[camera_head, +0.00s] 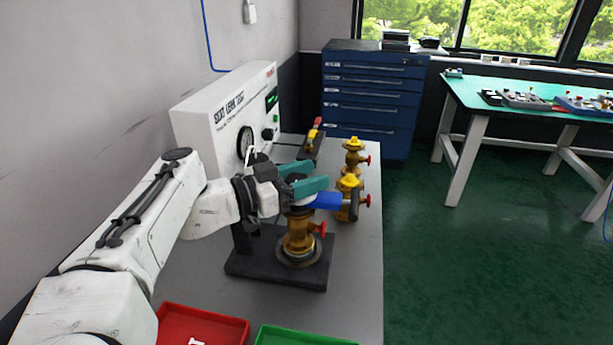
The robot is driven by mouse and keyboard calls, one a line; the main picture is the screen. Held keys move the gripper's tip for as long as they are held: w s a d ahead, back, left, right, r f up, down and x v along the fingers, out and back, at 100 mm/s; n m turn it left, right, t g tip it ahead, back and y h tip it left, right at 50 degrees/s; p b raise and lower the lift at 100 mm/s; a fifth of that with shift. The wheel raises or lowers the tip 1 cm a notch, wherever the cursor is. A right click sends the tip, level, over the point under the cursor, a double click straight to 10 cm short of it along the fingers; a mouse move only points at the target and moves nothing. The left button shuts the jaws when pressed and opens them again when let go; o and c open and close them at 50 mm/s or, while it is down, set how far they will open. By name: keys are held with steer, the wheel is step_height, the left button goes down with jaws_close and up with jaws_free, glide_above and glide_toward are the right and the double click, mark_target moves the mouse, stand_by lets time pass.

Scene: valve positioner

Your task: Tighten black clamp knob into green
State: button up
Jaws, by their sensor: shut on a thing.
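The brass valve (298,235) stands upright on a dark fixture base (262,262) on the grey bench. My gripper (318,176) has teal fingers and reaches in from the left, just above the blue part. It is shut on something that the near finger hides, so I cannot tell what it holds. No green mark on the clamp can be made out.
A white leak tester (225,112) with a gauge stands behind. More yellow-topped brass valves (353,152) are at the right. A red tray (205,325) and a green tray (300,335) lie in front. Blue drawers (370,100) stand beyond. The bench's right front is clear.

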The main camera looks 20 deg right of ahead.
steer(key=o, duration=1)
steer(key=shift+r, duration=0.15)
steer(key=shift+r+p, duration=0.3)
steer(key=shift+p, duration=0.1)
step_height(320, 180, up, 3)
steer(key=p, duration=0.3)
steer(key=shift+r, duration=0.1)
steer(key=shift+s+a+r+p, duration=0.1)
steer(key=shift+s+r+p, duration=1.4)
steer(key=shift+s+p, duration=1.1)
steer(key=shift+s+r+p, duration=1.5)
steer(key=shift+s+p, duration=0.55)
steer(key=shift+p, duration=1.05)
steer(key=shift+s+a+r+p, duration=0.1)
steer(key=shift+s+r+p, duration=1.4)
steer(key=shift+s+p, duration=1.1)
steer(key=shift+w, duration=0.3)
